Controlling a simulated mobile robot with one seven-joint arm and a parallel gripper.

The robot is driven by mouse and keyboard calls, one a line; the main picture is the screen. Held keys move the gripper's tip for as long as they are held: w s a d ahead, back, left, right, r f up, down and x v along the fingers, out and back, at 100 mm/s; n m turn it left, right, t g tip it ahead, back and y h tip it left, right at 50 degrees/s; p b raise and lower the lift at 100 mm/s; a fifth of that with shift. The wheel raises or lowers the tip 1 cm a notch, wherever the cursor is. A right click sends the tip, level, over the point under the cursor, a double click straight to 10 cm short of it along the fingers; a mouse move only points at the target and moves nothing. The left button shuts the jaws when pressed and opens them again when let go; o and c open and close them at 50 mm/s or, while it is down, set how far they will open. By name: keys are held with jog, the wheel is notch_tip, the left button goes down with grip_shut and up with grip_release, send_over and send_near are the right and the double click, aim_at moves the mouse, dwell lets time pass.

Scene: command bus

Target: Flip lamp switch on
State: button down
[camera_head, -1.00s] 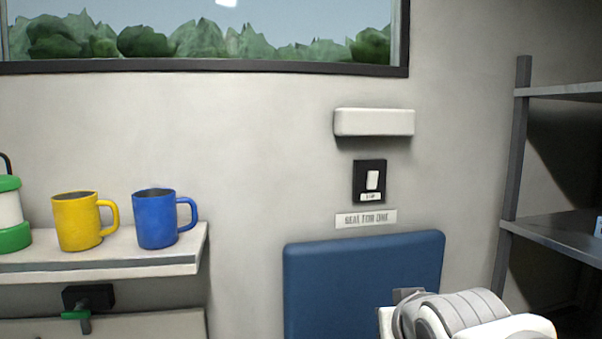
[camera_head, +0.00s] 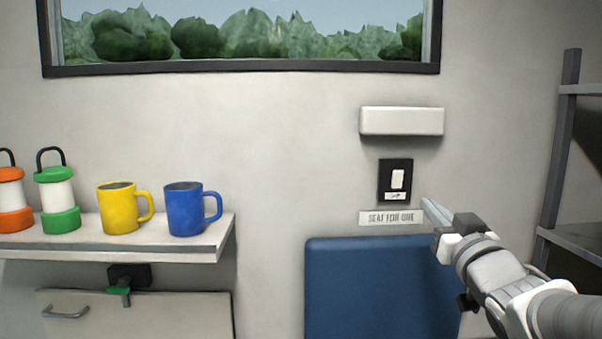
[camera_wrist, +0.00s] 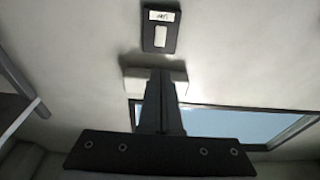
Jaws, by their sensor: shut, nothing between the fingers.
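The lamp switch is a white rocker on a black plate (camera_head: 395,181) on the wall, with a small label under the rocker. It also shows in the wrist view, upside down near the top (camera_wrist: 161,27). The white box-shaped lamp (camera_head: 402,121) is on the wall above the switch. In the wrist view the lamp (camera_wrist: 180,79) is partly hidden behind the fingers. My gripper (camera_head: 427,204) is shut and empty. In the head view its fingertips appear to the lower right of the switch plate, and no contact with the switch shows.
A blue seat back (camera_head: 375,285) is below, under a "SEAT FOR ONE" sign (camera_head: 391,217). A shelf (camera_head: 110,247) at left holds a yellow mug (camera_head: 119,209), a blue mug (camera_head: 185,210) and two lanterns. A grey rack (camera_head: 560,150) stands at right. A window (camera_head: 250,68) is above.

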aim_at(398, 171)
dwell(0.3)
jog(key=w+p, duration=0.1)
jog(key=w, duration=0.3)
jog(key=w+r+p, duration=0.1)
jog(key=w, duration=0.4)
jog(key=w+r+p, duration=0.1)
jog(key=w, duration=0.3)
jog(key=shift+w+r, duration=0.2)
jog(key=shift+w, duration=0.2)
jog(key=p, duration=0.1)
jog(key=r+p, duration=0.1)
jog(key=p, duration=0.1)
jog(key=shift+w+r+g, duration=0.1)
jog(key=shift+w+g, duration=0.2)
jog(key=shift+g, duration=0.1)
jog(key=shift+f+b, duration=0.35)
jog(key=shift+f, duration=0.1)
